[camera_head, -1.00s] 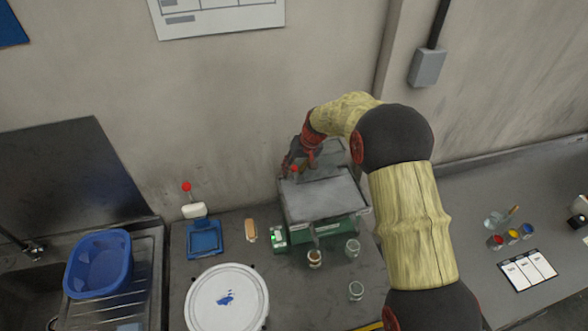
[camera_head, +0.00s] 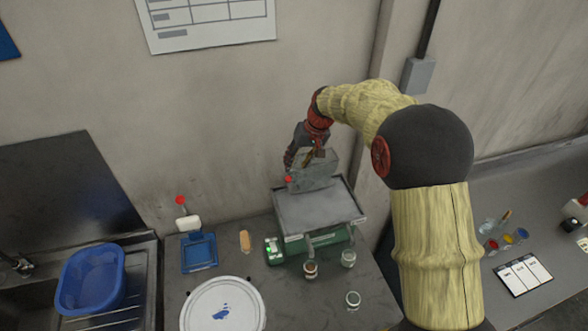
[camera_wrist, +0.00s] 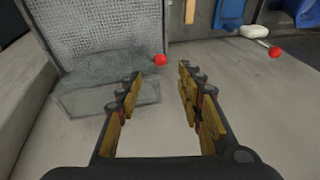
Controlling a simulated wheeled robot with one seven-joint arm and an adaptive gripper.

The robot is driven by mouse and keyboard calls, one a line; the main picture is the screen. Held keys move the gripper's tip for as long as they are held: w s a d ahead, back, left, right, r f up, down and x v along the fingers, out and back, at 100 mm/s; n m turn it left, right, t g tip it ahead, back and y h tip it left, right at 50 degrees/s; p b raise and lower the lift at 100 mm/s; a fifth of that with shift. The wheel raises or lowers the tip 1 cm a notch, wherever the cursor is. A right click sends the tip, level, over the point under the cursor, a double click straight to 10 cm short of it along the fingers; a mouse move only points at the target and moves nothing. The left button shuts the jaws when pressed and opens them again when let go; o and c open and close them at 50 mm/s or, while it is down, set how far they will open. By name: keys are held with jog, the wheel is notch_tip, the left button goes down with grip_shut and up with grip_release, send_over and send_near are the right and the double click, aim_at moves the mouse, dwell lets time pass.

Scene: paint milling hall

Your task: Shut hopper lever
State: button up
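The grey hopper (camera_head: 316,176) stands at the back of the green-based mill (camera_head: 318,210). A red knob (camera_head: 288,179) shows at the hopper's left side, and I take it to be the hopper lever's end. In the wrist view the red knob (camera_wrist: 160,60) appears beyond the gap between my fingertips, beside the grey mesh-like panel (camera_wrist: 105,30). My gripper (camera_wrist: 160,78) is open and empty, with its fingers apart. The lever's shaft is hard to make out.
Several small jars stand before the mill, including one jar (camera_head: 353,299). A white round lid (camera_head: 222,308) and blue tub (camera_head: 91,279) are at left. The wall (camera_head: 230,110) is close behind.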

jog(key=shift+d+r, duration=0.1)
jog(key=shift+r, duration=0.1)
